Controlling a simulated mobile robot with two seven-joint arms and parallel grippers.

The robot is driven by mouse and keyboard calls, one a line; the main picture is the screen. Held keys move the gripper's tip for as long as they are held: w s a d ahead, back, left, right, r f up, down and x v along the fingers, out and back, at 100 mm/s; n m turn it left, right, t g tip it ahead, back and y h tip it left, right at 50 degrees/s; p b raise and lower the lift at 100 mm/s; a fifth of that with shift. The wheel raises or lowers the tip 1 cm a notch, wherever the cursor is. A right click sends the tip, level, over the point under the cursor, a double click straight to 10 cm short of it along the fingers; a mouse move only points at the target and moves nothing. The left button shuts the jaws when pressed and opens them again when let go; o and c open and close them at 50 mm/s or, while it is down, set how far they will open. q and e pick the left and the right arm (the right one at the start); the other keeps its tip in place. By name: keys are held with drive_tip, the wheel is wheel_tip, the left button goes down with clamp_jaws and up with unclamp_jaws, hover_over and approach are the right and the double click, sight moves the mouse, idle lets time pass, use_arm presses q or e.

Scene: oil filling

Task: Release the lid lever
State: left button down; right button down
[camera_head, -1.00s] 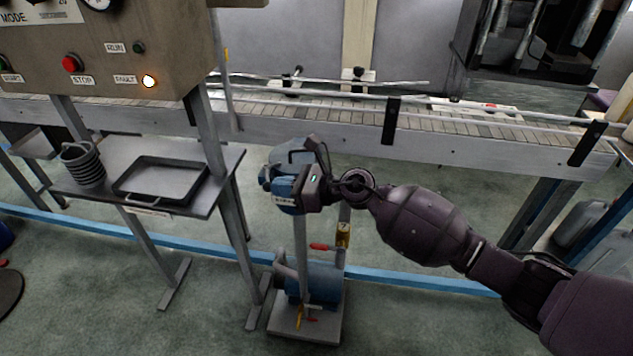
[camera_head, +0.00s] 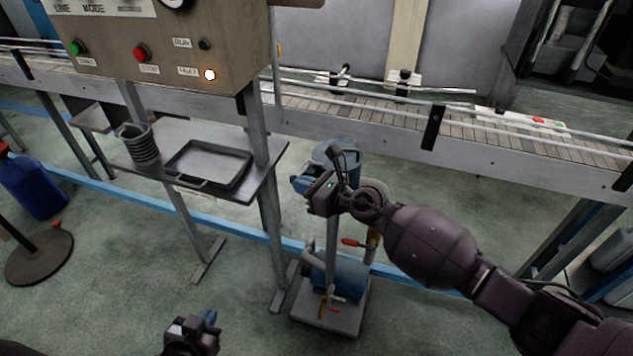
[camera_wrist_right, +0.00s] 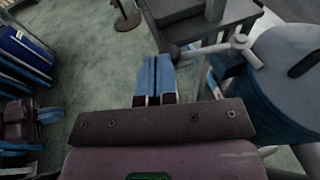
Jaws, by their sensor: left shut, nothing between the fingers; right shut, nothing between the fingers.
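The blue tank (camera_head: 345,147) with its grey lid stands on a post above a small pump base. In the right wrist view the tank (camera_wrist_right: 262,100) and its lid (camera_wrist_right: 285,50) fill the right side. A grey lever with a round knob (camera_wrist_right: 240,42) reaches left from the lid edge; I take it for the lid lever. My right gripper (camera_head: 301,184) is shut and empty, just left of the tank. In the wrist view its blue fingers (camera_wrist_right: 155,75) are apart from the lever. My left gripper (camera_head: 210,318) is shut and empty, low at the bottom edge.
The conveyor (camera_head: 480,155) runs behind. Red-handled valves (camera_head: 352,242) sit below the tank.

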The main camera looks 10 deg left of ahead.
drive_tip(key=shift+w+a, duration=0.25)
drive_tip(key=shift+a, duration=0.85)
drive_tip(key=shift+w+a, duration=0.2)
drive_tip(key=shift+a, duration=0.95)
